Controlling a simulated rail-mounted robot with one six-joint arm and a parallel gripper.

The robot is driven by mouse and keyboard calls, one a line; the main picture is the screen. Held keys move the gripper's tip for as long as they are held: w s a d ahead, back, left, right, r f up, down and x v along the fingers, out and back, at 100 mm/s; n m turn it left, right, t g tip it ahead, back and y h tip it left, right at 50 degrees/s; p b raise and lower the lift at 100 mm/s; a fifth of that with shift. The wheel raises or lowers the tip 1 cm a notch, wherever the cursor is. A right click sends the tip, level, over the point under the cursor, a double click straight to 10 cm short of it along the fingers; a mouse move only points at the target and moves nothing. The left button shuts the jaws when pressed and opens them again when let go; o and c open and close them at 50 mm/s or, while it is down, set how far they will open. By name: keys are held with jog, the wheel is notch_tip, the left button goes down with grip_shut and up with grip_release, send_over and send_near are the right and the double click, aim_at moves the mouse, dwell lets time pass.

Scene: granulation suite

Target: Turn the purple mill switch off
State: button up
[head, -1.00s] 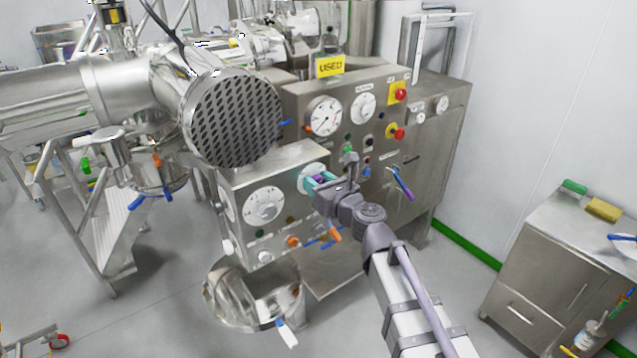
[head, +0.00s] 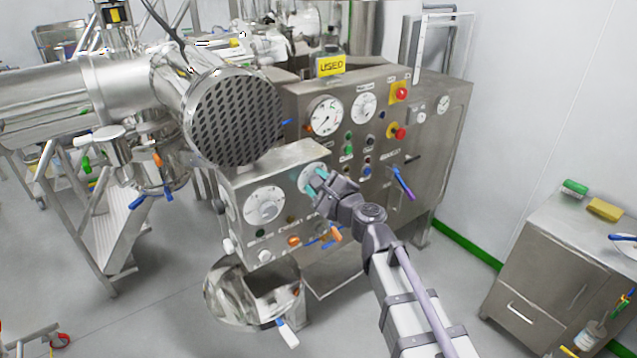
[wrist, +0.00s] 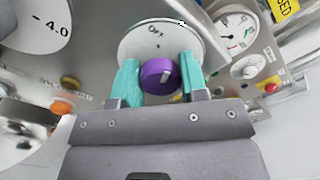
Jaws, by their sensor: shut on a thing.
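The purple mill switch (wrist: 158,75) is a round knob on a white dial plate (wrist: 150,38) marked "OFF" at its top in the wrist view. A light mark on the knob points toward the lower right in that picture, away from the "OFF" label. My gripper (wrist: 161,78) has its two teal fingers on either side of the knob, shut on it. In the head view, my gripper (head: 317,182) reaches the right part of the small steel panel, at the white dial plate (head: 308,174); the knob is hidden there by the fingers.
A large white dial (head: 264,206) sits left on the same panel, with an orange knob (head: 294,241) below. The taller cabinet behind carries gauges (head: 326,115), red buttons (head: 399,92) and a blue-handled lever (head: 402,183). A perforated steel drum (head: 237,117) overhangs at left.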

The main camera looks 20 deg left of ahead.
jog(key=shift+f+n, duration=0.1)
jog(key=shift+n, duration=2.1)
jog(key=o, duration=0.9)
jog(key=shift+o, duration=0.2)
jog(key=v, duration=1.1)
jog(key=shift+a, duration=0.1)
